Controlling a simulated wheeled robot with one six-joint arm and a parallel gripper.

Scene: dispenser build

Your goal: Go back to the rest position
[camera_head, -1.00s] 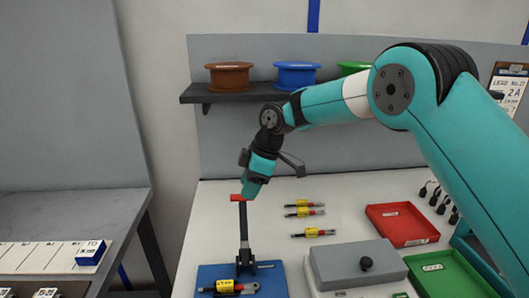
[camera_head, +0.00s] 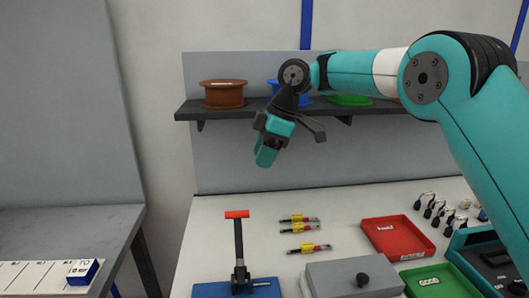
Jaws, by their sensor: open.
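My gripper (camera_head: 266,154) hangs in the air above the white table (camera_head: 340,180), in front of the grey back panel. It is open and nothing shows in it. It is clear of the lever press (camera_head: 239,250), which stands below it with its red-topped handle upright on a blue base. My teal arm reaches in from the right. The inner faces of the fingers are mostly hidden at this angle.
Several yellow-banded parts (camera_head: 304,227) lie on the table. Right of them are a red tray (camera_head: 398,238), a green tray (camera_head: 433,281) and a grey box with a black knob (camera_head: 352,277). A shelf (camera_head: 190,112) holds brown (camera_head: 223,94), blue and green spools behind my arm.

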